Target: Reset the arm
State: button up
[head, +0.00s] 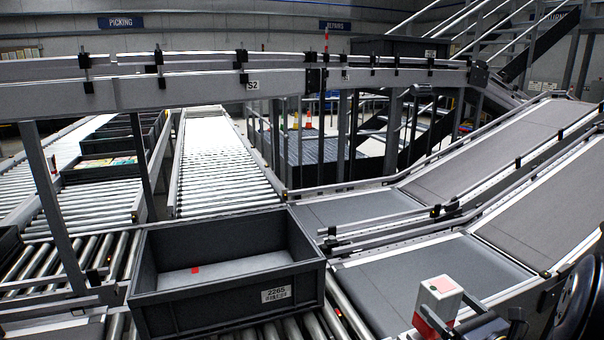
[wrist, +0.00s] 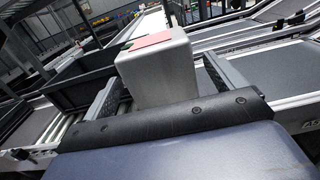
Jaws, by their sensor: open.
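A pale grey block with a red patch on top (head: 437,300) shows at the lower right of the head view, with red also low on its side. In the wrist view the block (wrist: 158,72) stands between the two fingers of my gripper (wrist: 165,82), close to both. The jaws are open. In the head view my dark gripper (head: 470,328) is beside the block at the lower right, partly cut off by the frame. The block's underside is hidden, so I cannot tell what it rests on.
A dark grey tote (head: 170,308) labelled 2265 sits on rollers at front centre, with a small red square (head: 195,270) inside. Grey belts (head: 420,270) run along the right. A raised rail (head: 190,95) crosses above. More totes (head: 70,172) stand at left.

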aim_at(434, 290)
jog(key=p+x, duration=0.1)
jog(key=x, duration=0.4)
jog(key=shift+w+a+r, duration=0.1)
jog(key=shift+w+r+y+p, duration=0.15)
jog(key=shift+y+p, duration=0.15)
jog(key=shift+p, duration=0.3)
jog(key=shift+n+g+y+p, duration=0.5)
jog(key=shift+n+y+p, duration=0.2)
jog(key=shift+a+f+n+g+y+p, duration=0.1)
jog(key=shift+f+n+g+y+p, duration=0.1)
jog(key=shift+n+g+y+p, duration=0.4)
